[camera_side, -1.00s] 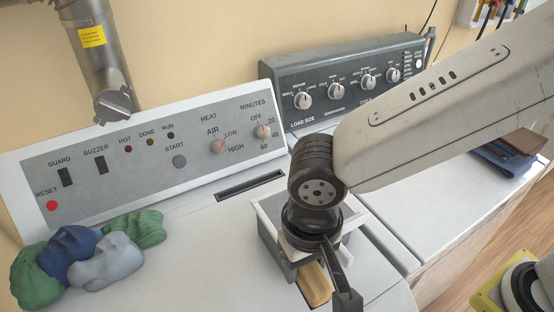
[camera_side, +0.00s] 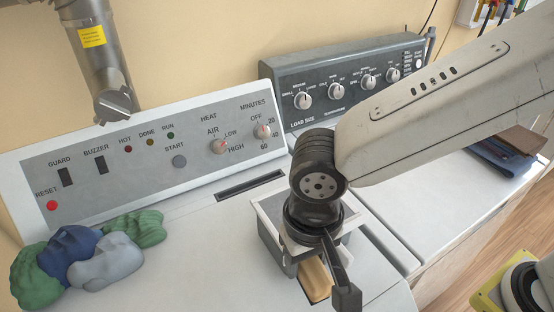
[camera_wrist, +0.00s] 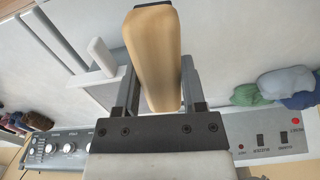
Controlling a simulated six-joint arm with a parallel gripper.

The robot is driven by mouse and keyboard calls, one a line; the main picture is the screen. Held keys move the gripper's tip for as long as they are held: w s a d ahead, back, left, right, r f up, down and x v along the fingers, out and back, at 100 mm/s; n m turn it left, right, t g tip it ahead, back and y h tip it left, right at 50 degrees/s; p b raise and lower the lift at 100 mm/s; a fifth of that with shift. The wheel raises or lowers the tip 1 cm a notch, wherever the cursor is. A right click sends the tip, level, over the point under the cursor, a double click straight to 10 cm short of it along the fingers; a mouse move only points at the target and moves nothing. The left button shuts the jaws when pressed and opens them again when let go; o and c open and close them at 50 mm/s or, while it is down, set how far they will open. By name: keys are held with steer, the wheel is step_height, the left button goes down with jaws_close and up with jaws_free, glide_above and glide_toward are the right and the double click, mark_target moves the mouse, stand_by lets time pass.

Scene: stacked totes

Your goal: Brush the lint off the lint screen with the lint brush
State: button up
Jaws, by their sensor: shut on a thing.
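The lint brush shows as a tan wooden handle below my wrist in the side view (camera_side: 314,280) and large in the wrist view (camera_wrist: 155,45). My gripper (camera_wrist: 160,82) is shut on this handle, with one finger on each side. In the side view its fingers are mostly hidden behind my dark wrist. The lint screen (camera_side: 270,206) is a pale-framed piece on the dryer top, largely covered by my wrist. Part of it shows left of the brush in the wrist view (camera_wrist: 94,84). Bristles and lint are hidden, so I cannot tell whether brush and screen touch.
The dryer control panel (camera_side: 130,157) and washer panel (camera_side: 345,78) stand behind. A dark slot (camera_side: 250,185) lies in the dryer top. Green, blue and grey cloths (camera_side: 100,262) are bunched at left. Folded dark cloth (camera_side: 500,158) lies right. The washer lid (camera_side: 425,195) is mostly clear.

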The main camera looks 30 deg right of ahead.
steer(key=w+d+m, duration=0.1)
steer(key=w+d, duration=0.1)
steer(key=w+d+r+m, duration=0.1)
steer(key=w+d+m, duration=0.1)
steer(key=w, duration=0.1)
steer(key=w+d+r+m, duration=0.1)
steer(key=w+d, duration=0.1)
steer(key=w, duration=0.1)
steer(key=shift+w+d+r, duration=0.1)
steer(key=shift+d+r, duration=0.1)
steer(key=shift+d, duration=0.05)
steer(key=w+d+r+m, duration=0.2)
steer(key=w+d+m, duration=0.2)
steer(key=w+d, duration=0.2)
steer(key=shift+d+r+m, duration=0.2)
steer(key=shift+d+m, duration=0.1)
steer(key=shift+d, duration=0.9)
